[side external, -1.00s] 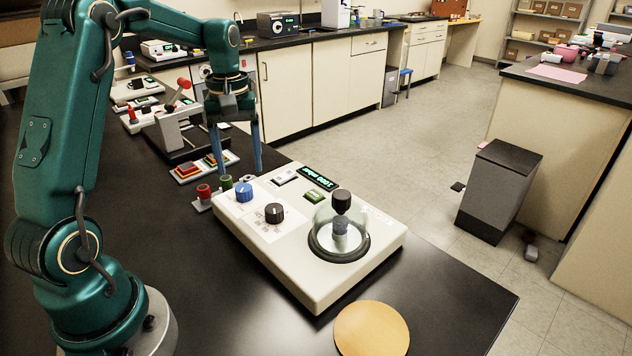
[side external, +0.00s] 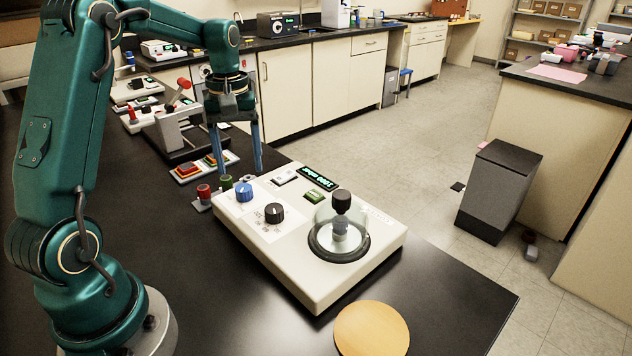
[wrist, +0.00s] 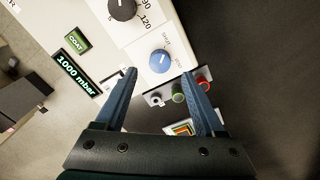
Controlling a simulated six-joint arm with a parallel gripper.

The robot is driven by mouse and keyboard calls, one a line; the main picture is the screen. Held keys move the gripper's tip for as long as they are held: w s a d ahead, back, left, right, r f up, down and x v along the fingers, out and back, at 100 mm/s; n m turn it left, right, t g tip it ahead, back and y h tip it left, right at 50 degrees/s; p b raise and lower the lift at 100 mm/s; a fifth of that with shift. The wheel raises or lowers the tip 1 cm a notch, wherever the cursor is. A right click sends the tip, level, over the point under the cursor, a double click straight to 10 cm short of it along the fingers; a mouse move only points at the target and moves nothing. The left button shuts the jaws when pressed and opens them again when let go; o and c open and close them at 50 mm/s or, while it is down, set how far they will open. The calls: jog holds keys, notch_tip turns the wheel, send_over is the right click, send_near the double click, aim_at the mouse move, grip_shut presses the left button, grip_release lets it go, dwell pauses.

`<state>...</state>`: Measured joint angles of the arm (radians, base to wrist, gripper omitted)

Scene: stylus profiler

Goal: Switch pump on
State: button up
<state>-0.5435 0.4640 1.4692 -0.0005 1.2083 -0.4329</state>
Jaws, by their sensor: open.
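The white coater unit (side external: 300,275) stands on the black bench with a glass dome (side external: 326,222) at its right end. Its panel has a blue knob (side external: 244,191), a black dial (side external: 274,213), a green COAT button (side external: 315,195), a display (side external: 319,178) and a small pale switch (side external: 286,180) in a dark frame. The display reads 1000 mbar in the wrist view (wrist: 77,77). No label on the switch is readable. My gripper (side external: 236,168) is open and empty, pointing down behind the blue knob end. In the wrist view the blue knob (wrist: 160,61) shows between the fingertips.
A small box with a red knob (side external: 203,190) and a green knob (side external: 226,182) sits against the unit's left end. An orange and green button box (side external: 205,167) and a grey stand lie behind. A round wooden disc (side external: 371,330) lies in front.

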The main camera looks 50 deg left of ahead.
jog(key=shift+c, duration=0.3)
jog(key=c, duration=1)
jog(key=shift+w+r+m, duration=0.1)
jog(key=shift+m, duration=0.6)
grip_shut()
jog(key=w+r+m+t, duration=0.4)
jog(key=w+r+m, duration=0.2)
jog(key=r+m, duration=0.2)
jog(key=shift+w+r+m, duration=0.35)
jog(key=shift+m, duration=0.55)
